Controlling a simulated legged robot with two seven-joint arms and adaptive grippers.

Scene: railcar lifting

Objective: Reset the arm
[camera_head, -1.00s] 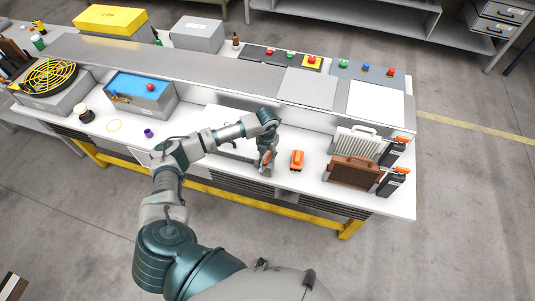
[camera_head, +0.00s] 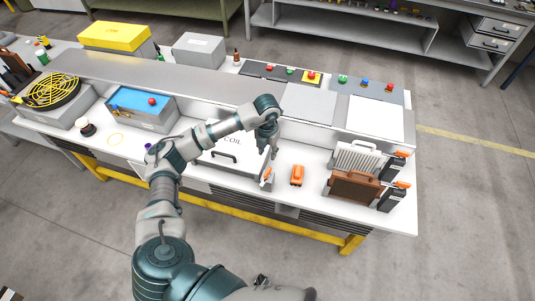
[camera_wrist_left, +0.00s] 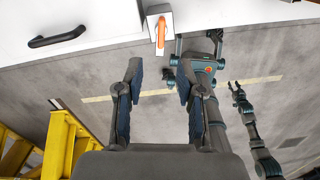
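My left arm reaches over the white bench (camera_head: 315,208) in the head view. My left gripper (camera_head: 270,148) hangs over the right part of a white box marked COIL (camera_head: 222,143). In the left wrist view my left gripper (camera_wrist_left: 160,78) has its two fingers apart with nothing between them. An orange lever (camera_head: 265,175) at the box's front right corner lies beyond the fingertips in the wrist view (camera_wrist_left: 161,32). My right gripper (camera_wrist_left: 237,90) shows small at the right of the wrist view; its finger state is too small to tell. It is outside the head view.
An orange block (camera_head: 297,175) stands right of the COIL box. A white finned part (camera_head: 358,157) and a brown finned part (camera_head: 354,186) stand farther right. A blue-topped box (camera_head: 142,107) and a yellow fan guard (camera_head: 52,91) are at left.

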